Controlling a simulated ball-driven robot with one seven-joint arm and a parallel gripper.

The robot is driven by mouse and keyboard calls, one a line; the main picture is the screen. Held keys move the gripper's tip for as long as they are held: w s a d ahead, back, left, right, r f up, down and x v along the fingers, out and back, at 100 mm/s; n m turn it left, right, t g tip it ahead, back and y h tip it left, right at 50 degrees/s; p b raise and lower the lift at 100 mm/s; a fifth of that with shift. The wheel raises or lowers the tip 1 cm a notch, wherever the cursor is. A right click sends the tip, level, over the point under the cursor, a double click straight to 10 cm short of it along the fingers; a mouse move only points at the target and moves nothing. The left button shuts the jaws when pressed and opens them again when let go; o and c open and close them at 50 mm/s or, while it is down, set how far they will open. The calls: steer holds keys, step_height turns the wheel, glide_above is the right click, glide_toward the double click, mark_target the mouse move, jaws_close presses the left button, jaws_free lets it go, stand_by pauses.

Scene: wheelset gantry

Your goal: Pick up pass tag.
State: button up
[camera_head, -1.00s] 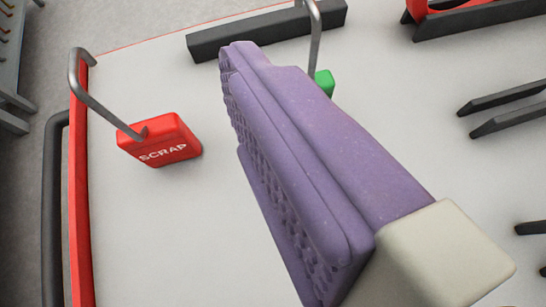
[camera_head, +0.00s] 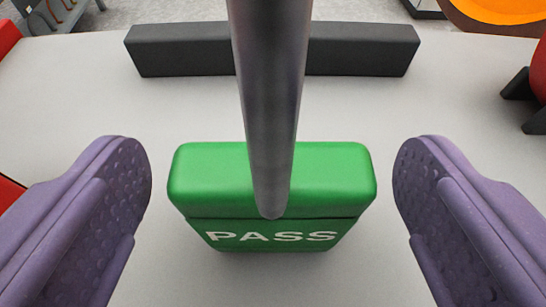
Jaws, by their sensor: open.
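The pass tag (camera_head: 205,185) is a green block with white "PASS" lettering on its front face. A grey metal rod (camera_head: 270,90) comes down from the top of the picture to the tag's top and hides part of it. My gripper (camera_head: 272,185) is open, with one purple, dimpled finger on each side of the tag. A gap shows between the tag and each finger, so neither appears to touch it.
A dark grey bar (camera_head: 180,50) lies across the light surface behind the tag. Red pieces show at the left edge, and a red part on a dark support (camera_head: 525,95) stands at the right. The light surface (camera_head: 440,110) around the tag is mostly clear.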

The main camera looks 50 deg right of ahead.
steer(key=shift+c, duration=0.4)
steer(key=c, duration=1.1)
